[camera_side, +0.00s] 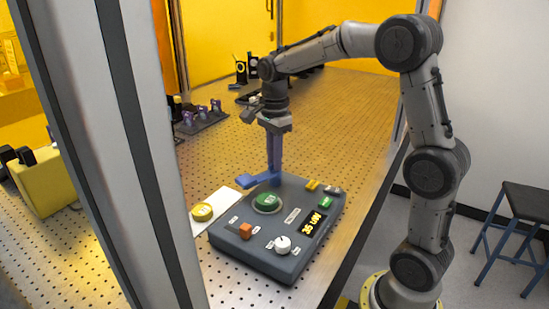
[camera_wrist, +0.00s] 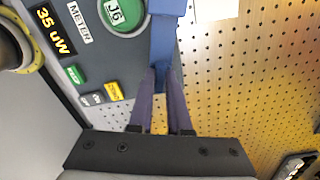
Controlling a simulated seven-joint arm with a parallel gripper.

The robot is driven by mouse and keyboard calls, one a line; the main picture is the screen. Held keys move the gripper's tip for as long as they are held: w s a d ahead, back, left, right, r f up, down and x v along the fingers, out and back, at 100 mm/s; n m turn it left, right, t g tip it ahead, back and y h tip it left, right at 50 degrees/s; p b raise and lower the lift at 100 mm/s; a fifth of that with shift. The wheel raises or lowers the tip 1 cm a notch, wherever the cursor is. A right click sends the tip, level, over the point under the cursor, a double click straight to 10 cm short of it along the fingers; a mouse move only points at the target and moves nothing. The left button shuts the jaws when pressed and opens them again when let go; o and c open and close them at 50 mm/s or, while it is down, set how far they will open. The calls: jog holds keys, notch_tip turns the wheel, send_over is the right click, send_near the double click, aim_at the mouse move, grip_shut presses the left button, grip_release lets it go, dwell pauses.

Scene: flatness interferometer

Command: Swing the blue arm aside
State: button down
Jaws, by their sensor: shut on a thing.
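The blue arm (camera_side: 257,181) lies low across the back edge of the grey meter box (camera_side: 262,262), beside a green round disc (camera_side: 268,202). It also shows in the wrist view (camera_wrist: 168,32), running up from between my fingers and past the green disc (camera_wrist: 124,14). My gripper (camera_side: 274,174) points straight down, its long purple-blue fingers reaching the blue arm. In the wrist view the fingers (camera_wrist: 161,80) are close together, shut on the end of the blue arm. The fingertips hide part of that end.
The box top carries an orange block (camera_side: 246,231), a white knob (camera_side: 282,244) and a display reading 35 uW (camera_side: 313,223). A yellow disc (camera_side: 202,211) sits on a white sheet left of the box.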

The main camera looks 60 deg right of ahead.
jog(key=m, duration=0.7)
jog(key=shift+d+r, duration=0.1)
jog(key=m, duration=0.4)
jog(key=shift+m, duration=1.9)
jog(key=c, duration=0.9)
grip_release()
jog(key=shift+o, duration=0.2)
notch_tip(320, 180, up, 14)
